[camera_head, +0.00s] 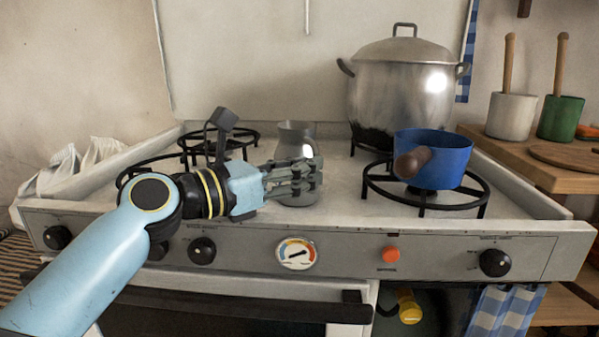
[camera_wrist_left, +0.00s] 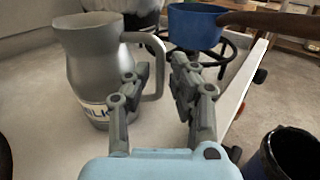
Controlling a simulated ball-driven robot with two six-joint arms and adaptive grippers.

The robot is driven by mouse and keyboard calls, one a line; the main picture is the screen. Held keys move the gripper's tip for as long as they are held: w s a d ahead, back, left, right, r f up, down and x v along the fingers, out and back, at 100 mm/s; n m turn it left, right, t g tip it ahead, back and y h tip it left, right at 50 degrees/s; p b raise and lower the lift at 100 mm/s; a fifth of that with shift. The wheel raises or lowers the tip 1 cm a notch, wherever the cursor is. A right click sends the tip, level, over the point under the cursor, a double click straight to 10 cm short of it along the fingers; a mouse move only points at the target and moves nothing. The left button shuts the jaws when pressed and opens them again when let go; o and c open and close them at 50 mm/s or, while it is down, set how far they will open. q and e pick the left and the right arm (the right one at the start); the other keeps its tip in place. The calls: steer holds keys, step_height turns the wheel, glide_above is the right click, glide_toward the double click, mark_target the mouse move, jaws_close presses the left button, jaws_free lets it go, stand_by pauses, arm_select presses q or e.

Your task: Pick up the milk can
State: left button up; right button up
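The milk can (camera_head: 297,138) is a grey metal jug standing on the stove top, partly hidden behind my left gripper (camera_head: 308,176) in the head view. In the left wrist view the can (camera_wrist_left: 92,72) stands upright at the left. Part of its label shows, and its loop handle (camera_wrist_left: 159,62) points right. My left gripper (camera_wrist_left: 159,78) is open. The outer part of the handle appears between its two fingers in that view; I cannot tell whether they touch it. My right gripper is not in view.
A blue saucepan (camera_head: 448,165) with a brown handle sits on the right burner (camera_head: 425,204). A large lidded pot (camera_head: 400,95) stands behind it. An empty burner (camera_head: 243,143) lies at the left. A wooden shelf (camera_head: 540,172) is at the right.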

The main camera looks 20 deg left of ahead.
arm_select(q)
steer(key=x, duration=0.3)
steer(key=shift+f, duration=0.1)
steer(key=c, duration=0.4)
jaws_close()
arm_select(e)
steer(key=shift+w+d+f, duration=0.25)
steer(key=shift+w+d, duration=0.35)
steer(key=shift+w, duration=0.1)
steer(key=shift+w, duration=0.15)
